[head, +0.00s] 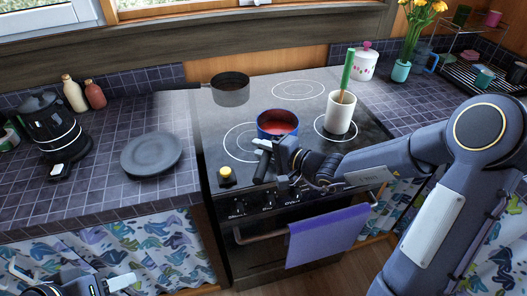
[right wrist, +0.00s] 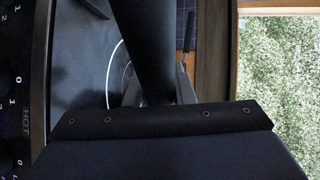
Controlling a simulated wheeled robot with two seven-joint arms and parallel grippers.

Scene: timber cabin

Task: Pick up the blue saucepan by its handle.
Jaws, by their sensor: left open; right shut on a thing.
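The blue saucepan (head: 277,123), with red contents, is at the front left of the stove top, beside the front left ring. Its dark handle (head: 262,168) points toward the front edge. My right gripper (head: 266,151) is shut on this handle near the pan. In the right wrist view the black handle (right wrist: 145,45) runs between the fingers. I cannot tell whether the pan is clear of the stove. My left gripper (head: 112,285) is open and empty at the bottom left, in front of the curtained counter.
A grey saucepan (head: 230,90) stands at the back left of the stove. A white crock (head: 340,113) with utensils stands to the right of the blue pan. A yellow-topped shaker (head: 226,176) is at the front left. A grey plate (head: 151,153) lies on the left counter.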

